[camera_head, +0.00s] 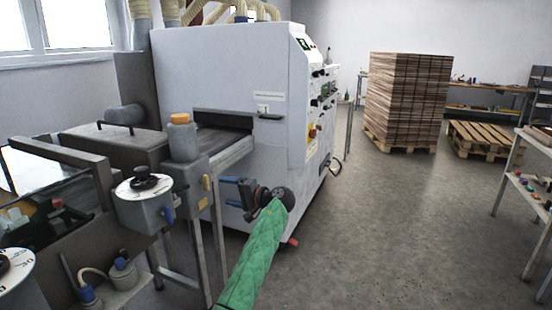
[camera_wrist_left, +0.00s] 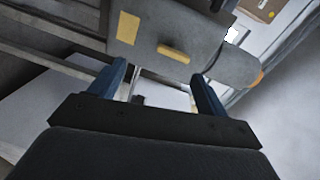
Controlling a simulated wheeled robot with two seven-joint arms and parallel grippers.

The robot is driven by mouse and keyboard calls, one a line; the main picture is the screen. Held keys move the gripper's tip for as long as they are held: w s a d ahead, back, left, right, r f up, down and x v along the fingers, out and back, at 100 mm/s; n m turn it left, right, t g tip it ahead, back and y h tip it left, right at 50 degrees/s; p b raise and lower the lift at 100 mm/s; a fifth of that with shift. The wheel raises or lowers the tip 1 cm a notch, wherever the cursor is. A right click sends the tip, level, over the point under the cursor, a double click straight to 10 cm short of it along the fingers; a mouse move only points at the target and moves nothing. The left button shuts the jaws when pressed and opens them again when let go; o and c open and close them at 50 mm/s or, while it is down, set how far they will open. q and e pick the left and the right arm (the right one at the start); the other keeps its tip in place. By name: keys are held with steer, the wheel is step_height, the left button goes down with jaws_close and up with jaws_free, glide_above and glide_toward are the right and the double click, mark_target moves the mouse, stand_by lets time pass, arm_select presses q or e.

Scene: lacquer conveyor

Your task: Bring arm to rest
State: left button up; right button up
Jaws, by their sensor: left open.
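My left arm, in a green sleeve, comes up from the bottom of the head view. Its gripper (camera_head: 236,193) is open and empty in front of the white machine's lower side, right of the conveyor's legs. In the left wrist view the two blue fingers of the left gripper (camera_wrist_left: 162,88) stand apart with nothing between them. Beyond them is a grey housing with yellow labels (camera_wrist_left: 150,32). My right gripper does not show in either view.
A large white machine (camera_head: 225,75) and the conveyor frame (camera_head: 230,155) stand close to the left gripper. A dial unit (camera_head: 145,200) is at the left. A stack of boards (camera_head: 407,100) on a pallet and an empty pallet (camera_head: 485,140) stand behind. The floor (camera_head: 390,220) at right is clear.

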arm_select(q)
steer(key=s+d+r+n+t+h, duration=0.2)
steer(key=s+d+r+t+h, duration=0.3)
steer(key=h, duration=0.3)
steer(key=s+d+f+g+h+p, duration=0.1)
steer(key=s+d+f+h, duration=0.1)
steer(key=s+f+h, duration=0.4)
steer(key=s+f+g+h+p, duration=0.1)
steer(key=s+f+g+p, duration=0.1)
steer(key=s+f, duration=0.7)
steer(key=s+f+m+g+h+p, duration=0.1)
steer(key=s+f, duration=0.8)
steer(key=s, duration=1.6)
steer(key=s+f+g+h+p, duration=0.1)
steer(key=s+f+g+p, duration=0.2)
steer(key=s+f, duration=0.6)
steer(key=shift+s+a+m+g+h, duration=0.35)
steer(key=shift+s+g, duration=0.75)
steer(key=shift+s, duration=3.4)
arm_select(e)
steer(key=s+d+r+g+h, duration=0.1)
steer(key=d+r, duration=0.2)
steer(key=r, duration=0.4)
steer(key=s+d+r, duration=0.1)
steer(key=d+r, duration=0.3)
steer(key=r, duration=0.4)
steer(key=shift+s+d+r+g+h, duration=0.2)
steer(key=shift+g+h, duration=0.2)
arm_select(q)
steer(key=shift+f, duration=0.1)
